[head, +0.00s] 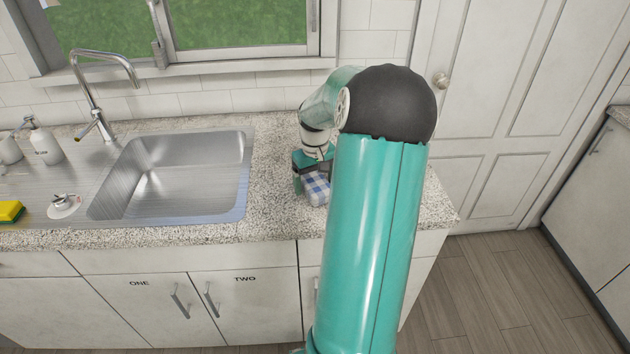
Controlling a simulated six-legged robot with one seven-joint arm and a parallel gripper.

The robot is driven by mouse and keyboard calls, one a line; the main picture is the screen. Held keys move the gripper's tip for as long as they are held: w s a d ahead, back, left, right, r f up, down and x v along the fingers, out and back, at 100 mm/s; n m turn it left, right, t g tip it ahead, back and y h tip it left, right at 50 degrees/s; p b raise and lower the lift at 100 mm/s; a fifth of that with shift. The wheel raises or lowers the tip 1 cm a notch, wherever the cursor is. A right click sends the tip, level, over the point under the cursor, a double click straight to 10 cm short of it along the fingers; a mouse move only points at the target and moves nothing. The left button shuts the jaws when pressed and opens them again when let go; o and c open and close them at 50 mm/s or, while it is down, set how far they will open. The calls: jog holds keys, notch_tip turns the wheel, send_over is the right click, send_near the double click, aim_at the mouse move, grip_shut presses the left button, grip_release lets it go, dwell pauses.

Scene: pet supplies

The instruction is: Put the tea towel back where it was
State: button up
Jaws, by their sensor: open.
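The tea towel (317,189), blue and white checked, shows as a small folded patch on the granite worktop, to the right of the sink. My gripper (309,170) is right at the towel, over its back edge, and is open. My arm covers the area to the right of the towel, so part of the towel may be hidden. I cannot tell whether the fingers touch the cloth.
The steel sink (180,175) with a tall tap (103,90) is on the left. A soap bottle (44,145), a small white dish (63,206) and a yellow sponge (10,212) stand left of it. Cupboards labelled ONE (140,300) and TWO (245,300) are below.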

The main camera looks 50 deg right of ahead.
aim_at(315, 181)
notch_tip(315, 181, up, 12)
jog(key=w+a+r+n+h, duration=0.1)
jog(key=w+a+r, duration=0.1)
jog(key=a, duration=0.4)
jog(key=w+a+r, duration=0.1)
jog(key=a+r, duration=0.1)
jog(key=a, duration=0.4)
jog(key=a+r+n+t+h, duration=0.1)
jog(key=a+r+n+t, duration=0.15)
jog(key=a, duration=1.05)
jog(key=s+a+n+t+y, duration=0.1)
jog(key=s+a, duration=0.4)
jog(key=a, duration=0.3)
jog(key=s+a+f+t+y, duration=0.1)
jog(key=s+a+t, duration=0.1)
jog(key=s+a, duration=0.3)
jog(key=a, duration=0.3)
jog(key=shift+s+a+f+n, duration=0.2)
jog(key=shift+s+a+n, duration=0.05)
jog(key=shift+s+n, duration=0.1)
